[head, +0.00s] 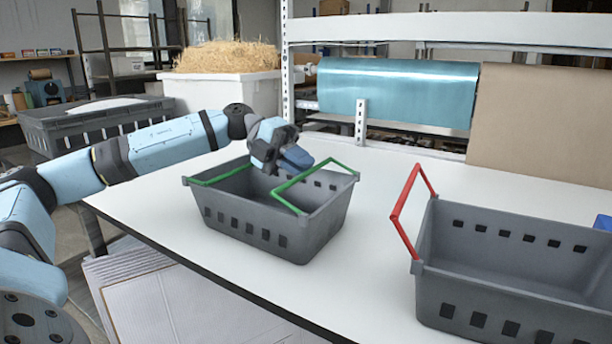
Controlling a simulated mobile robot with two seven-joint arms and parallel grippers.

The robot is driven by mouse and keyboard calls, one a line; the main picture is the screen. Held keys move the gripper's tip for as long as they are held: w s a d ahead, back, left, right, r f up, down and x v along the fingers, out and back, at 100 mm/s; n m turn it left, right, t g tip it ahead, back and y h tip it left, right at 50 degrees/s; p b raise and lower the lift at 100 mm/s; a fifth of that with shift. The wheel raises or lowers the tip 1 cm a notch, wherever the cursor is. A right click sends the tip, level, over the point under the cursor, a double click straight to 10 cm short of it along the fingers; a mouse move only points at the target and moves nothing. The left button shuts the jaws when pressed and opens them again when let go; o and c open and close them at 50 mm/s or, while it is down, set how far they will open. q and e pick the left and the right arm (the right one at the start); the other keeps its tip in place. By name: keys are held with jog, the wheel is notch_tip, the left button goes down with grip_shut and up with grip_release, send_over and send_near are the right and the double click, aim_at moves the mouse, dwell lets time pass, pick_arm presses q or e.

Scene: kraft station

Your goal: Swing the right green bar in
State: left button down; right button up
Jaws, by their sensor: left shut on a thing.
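The grey basket (262,238) with two green bars stands on the white table near its left end. The right green bar (318,167) rises from the right side of the basket and leans inward, tilted over the opening. The left green bar (205,181) lies low along the left rim. My left gripper (290,167) reaches in from the left, above the basket, and is shut at the right green bar's crosspiece. The exact contact at the fingers is hard to make out. My right gripper cannot be made out.
A second grey basket (520,275) with a raised red bar (397,212) stands at the right. A blue thing (602,222) shows at the right edge. The white table (370,225) is clear between the baskets. A rack with a blue roll (400,90) stands behind.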

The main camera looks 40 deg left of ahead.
pick_arm(q)
jog(key=shift+a+f+b, duration=0.15)
jog(key=shift+f+b, duration=0.15)
jog(key=shift+f, duration=0.35)
jog(key=c, duration=1.8)
grip_release()
jog(key=shift+s+f, duration=0.1)
jog(key=o, duration=0.6)
pick_arm(e)
jog(key=shift+w+a+r+t+y, duration=0.1)
jog(key=shift+a+r+t+y, duration=0.15)
jog(key=shift+r, duration=0.35)
jog(key=shift+a+r+t+y, duration=0.15)
jog(key=shift+r+t+y, duration=0.15)
jog(key=shift+r, duration=0.25)
pick_arm(q)
jog(key=p+v, duration=0.1)
jog(key=v, duration=1.2)
jog(key=shift+a+r, duration=0.3)
jog(key=shift+a, duration=0.05)
pick_arm(e)
jog(key=f, duration=0.1)
jog(key=d+f+g+h, duration=0.1)
jog(key=f, duration=0.1)
jog(key=shift+s+f+h, duration=0.1)
jog(key=shift+s+h, duration=0.1)
jog(key=shift+h, duration=0.05)
jog(key=shift+w+r, duration=0.1)
jog(key=shift+r, duration=0.3)
